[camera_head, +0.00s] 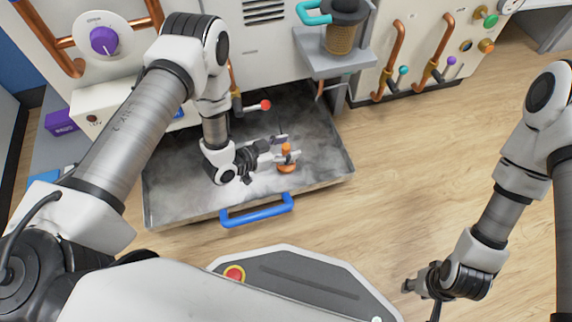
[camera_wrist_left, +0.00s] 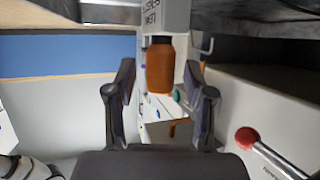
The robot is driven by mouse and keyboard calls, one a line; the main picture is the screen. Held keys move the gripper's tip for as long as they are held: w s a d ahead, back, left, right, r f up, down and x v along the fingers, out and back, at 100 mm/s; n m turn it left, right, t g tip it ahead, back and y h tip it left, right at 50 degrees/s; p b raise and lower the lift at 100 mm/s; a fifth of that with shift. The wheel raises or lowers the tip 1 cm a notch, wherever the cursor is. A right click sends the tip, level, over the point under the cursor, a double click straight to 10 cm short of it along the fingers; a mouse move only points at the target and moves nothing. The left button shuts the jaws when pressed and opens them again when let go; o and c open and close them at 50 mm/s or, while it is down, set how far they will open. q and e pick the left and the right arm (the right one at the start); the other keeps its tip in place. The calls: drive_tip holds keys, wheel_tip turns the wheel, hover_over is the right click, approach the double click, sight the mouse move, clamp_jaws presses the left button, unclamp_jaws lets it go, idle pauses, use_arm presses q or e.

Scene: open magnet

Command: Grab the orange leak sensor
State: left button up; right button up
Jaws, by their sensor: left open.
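The orange leak sensor (camera_head: 287,166) stands on the grey metal tray. My left gripper (camera_head: 283,151) reaches in low from the left, with its fingers at the upper part of the sensor. In the left wrist view the two fingers (camera_wrist_left: 160,100) are spread apart. An orange cylindrical body (camera_wrist_left: 160,68), which looks like the sensor, shows between them with clear gaps on both sides. My right gripper (camera_head: 412,287) is at the lower right over the floor, away from the sensor; its finger opening is not clear.
The tray (camera_head: 185,205) has a blue handle (camera_head: 257,210) at its front. A red-knobbed lever (camera_head: 264,105) rises behind my left gripper and also shows in the wrist view (camera_wrist_left: 246,138). Wood floor on the right is clear.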

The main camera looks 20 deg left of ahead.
use_arm(q)
clamp_jaws()
